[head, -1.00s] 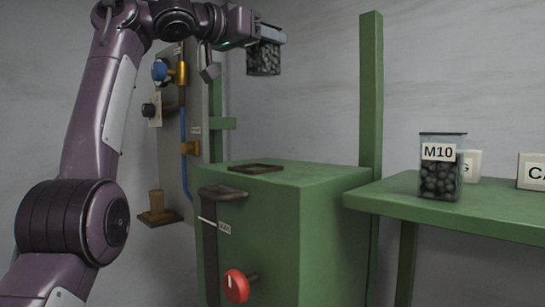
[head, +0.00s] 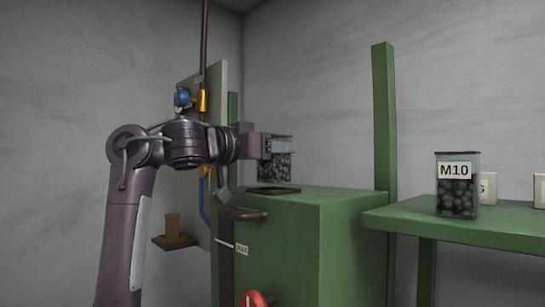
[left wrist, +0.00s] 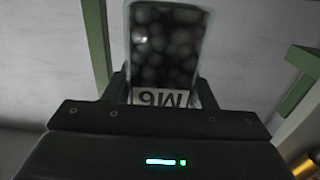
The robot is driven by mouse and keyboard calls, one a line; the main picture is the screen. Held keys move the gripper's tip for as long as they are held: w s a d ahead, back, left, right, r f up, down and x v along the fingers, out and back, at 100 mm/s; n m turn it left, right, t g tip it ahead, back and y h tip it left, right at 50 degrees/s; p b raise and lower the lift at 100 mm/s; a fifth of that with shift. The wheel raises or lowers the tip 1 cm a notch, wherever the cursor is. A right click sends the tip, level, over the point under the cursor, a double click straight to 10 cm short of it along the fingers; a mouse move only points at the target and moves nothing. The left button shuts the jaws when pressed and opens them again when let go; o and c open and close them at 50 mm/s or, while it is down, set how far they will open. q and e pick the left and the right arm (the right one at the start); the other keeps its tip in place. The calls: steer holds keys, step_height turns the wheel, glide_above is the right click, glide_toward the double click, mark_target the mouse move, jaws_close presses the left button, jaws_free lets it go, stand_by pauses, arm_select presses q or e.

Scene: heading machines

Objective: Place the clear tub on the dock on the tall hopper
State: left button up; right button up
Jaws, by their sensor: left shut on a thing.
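My left gripper (head: 270,147) is shut on a clear tub (head: 279,167) filled with dark round pieces, held upright by its upper part. The left wrist view shows this tub (left wrist: 165,50) in the jaws, with a label upside down that seems to read M6. The tall hopper (head: 262,222) is the green cabinet. Its dock, a dark flat frame (head: 272,190), lies on top. The tub hangs just above the dock, with a narrow gap showing below it. My right gripper is not in view.
A green post (head: 384,130) rises behind the hopper. A panel with a blue knob (head: 182,98) and pipes stands behind my left arm.

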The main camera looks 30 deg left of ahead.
arm_select(q)
steer(key=shift+w+f, duration=0.25)
steer(key=shift+f, duration=0.55)
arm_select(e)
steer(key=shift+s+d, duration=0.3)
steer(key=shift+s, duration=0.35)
arm_select(q)
steer(key=shift+s, duration=0.1)
steer(key=shift+f, duration=0.1)
steer(key=o, duration=1.4)
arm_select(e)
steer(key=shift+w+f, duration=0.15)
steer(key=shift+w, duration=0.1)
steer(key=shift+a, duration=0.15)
